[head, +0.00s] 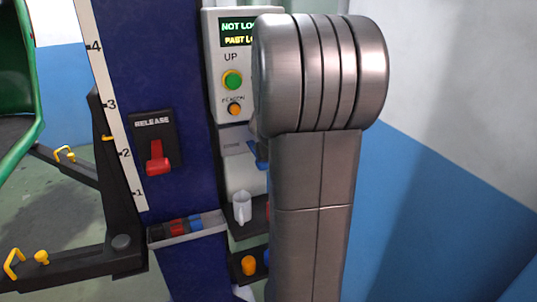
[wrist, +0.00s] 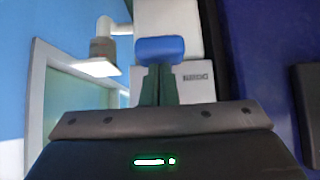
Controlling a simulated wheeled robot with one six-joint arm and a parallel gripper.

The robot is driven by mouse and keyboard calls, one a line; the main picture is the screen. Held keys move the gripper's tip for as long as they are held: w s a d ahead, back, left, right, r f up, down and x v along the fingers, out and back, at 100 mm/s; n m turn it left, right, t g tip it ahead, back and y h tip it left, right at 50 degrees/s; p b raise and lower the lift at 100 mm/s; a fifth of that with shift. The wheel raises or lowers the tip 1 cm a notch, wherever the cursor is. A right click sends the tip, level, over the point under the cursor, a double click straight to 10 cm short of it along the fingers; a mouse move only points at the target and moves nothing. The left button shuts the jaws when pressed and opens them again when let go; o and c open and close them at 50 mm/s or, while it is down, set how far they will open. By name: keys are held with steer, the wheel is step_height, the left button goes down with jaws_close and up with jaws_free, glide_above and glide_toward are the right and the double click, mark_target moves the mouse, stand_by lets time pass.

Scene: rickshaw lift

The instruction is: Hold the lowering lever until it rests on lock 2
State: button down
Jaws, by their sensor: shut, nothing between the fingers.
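A blue lever (head: 262,155) sticks out of a light grey box (head: 243,173) on the blue post, partly hidden by my arm. In the wrist view the blue lever (wrist: 160,48) is just beyond the tips of my gripper (wrist: 158,72). The dark green fingers are together with nothing between them; I cannot tell whether they touch the lever. My gripper is hidden in the head view. A white scale (head: 118,125) marked 1 to 4 runs down the post. A yellow mark (head: 107,138) on the black carriage (head: 110,170) is between 2 and 3. The display (head: 238,32) starts "NOT LO" and "PAST L", cut off by my arm.
A red release lever (head: 157,158) is on the post. The green UP button (head: 232,80) and orange button (head: 235,109) are above the grey box. Black lift arms (head: 75,265) reach left. The blue-and-white wall is right.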

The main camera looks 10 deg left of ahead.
step_height(320, 180, down, 6)
steer(key=t+y+b, duration=0.2)
steer(key=t+b, duration=0.1)
steer(key=b, duration=2)
steer(key=shift+s+f+b, duration=0.15)
steer(key=shift+b, duration=0.2)
steer(key=shift+d, duration=0.1)
steer(key=shift+r+p, duration=0.5)
steer(key=shift+r, duration=0.3)
